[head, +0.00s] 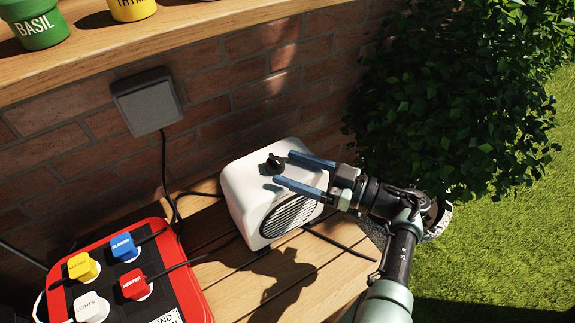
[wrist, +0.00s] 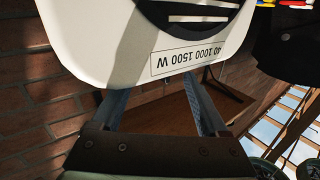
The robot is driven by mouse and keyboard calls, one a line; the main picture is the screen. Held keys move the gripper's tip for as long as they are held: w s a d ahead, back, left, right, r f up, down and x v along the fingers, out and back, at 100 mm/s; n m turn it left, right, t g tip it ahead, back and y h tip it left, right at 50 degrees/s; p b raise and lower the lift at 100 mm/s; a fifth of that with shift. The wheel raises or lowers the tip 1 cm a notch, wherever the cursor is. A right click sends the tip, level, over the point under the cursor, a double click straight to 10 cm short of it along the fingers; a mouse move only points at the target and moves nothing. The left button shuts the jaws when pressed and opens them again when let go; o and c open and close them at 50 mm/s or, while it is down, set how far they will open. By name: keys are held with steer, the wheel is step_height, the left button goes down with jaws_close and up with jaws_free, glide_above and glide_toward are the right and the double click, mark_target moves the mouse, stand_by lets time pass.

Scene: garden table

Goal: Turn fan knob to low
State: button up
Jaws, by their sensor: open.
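The white box-shaped fan (head: 242,192) stands on the wooden table with its round dark grille (head: 292,214) facing front right. Its black knob (head: 273,163) sits on top; its pointer setting is too small to read. My gripper (head: 284,169) is open and empty, reaching in from the right, with its two blue-grey fingers over the fan's top. The fingertips are close to the knob; I cannot tell whether they touch it. In the wrist view, the white fan body (wrist: 110,40) lies beyond the fingers (wrist: 157,84), with an upside-down label (wrist: 188,60) reading "40 1000 1500 W". The knob is not clear there.
A red panel (head: 196,288) with blue, yellow, red and white plugs lies at front left. A grey wall box (head: 148,101) with a hanging cable is on the brick wall (head: 235,85). A wooden shelf (head: 200,22) with pots runs above. A bush (head: 450,110) stands right.

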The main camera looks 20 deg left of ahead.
steer(key=d+b, duration=0.3)
steer(key=d, duration=0.8)
steer(key=shift+s, duration=0.45)
steer(key=shift+d, duration=0.1)
